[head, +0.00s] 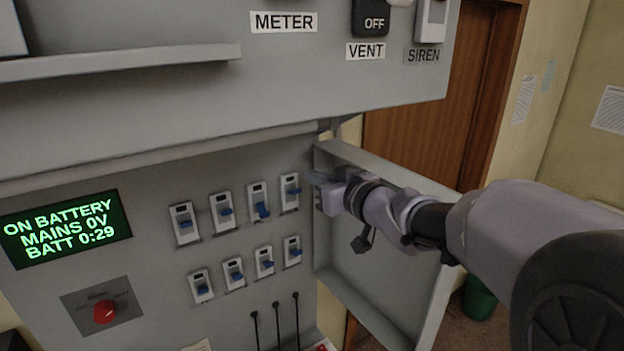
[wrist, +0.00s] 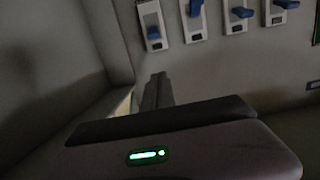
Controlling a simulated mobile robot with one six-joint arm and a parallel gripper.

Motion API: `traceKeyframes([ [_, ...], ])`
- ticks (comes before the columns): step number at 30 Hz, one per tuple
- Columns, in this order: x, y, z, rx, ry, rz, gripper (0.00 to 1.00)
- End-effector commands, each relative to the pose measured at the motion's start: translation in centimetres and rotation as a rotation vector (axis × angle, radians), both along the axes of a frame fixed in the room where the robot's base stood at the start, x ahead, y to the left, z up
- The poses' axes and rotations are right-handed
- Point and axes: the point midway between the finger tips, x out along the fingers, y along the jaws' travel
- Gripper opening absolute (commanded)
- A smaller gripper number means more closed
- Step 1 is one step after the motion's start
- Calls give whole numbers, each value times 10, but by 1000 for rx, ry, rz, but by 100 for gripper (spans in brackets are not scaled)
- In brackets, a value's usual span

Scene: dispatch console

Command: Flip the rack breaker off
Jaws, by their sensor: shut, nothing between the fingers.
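Several breakers with blue levers sit in two rows on the grey panel. In the head view the upper row runs from a left breaker (head: 184,223) to a right breaker (head: 290,192); the lower row runs from a left breaker (head: 201,286) to a right breaker (head: 292,251). Their labels are too small to read, so I cannot tell which is the rack breaker. My gripper (head: 316,180) is shut and empty, just right of the upper right breaker, by the open door. In the wrist view the shut fingers (wrist: 158,82) point toward the panel, below a breaker (wrist: 152,26).
The open cabinet door (head: 375,255) stands right of the breakers, close to my gripper. A display (head: 66,229) reads ON BATTERY, MAINS 0V, BATT 0:29. A red knob (head: 104,311) sits below it. An upper cabinet (head: 200,105) overhangs the panel. Black cables hang below the breakers.

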Motion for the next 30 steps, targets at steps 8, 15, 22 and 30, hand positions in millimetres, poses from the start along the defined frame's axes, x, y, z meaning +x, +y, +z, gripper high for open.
traceKeyframes([
  [8, 48, 33, -8, 0, 1, 1, 0],
  [15, 65, 44, -31, 0, 3, -2, 0],
  [22, 57, 38, -48, 0, 0, -2, 0],
  [30, 56, 37, -48, 0, 0, -2, 0],
])
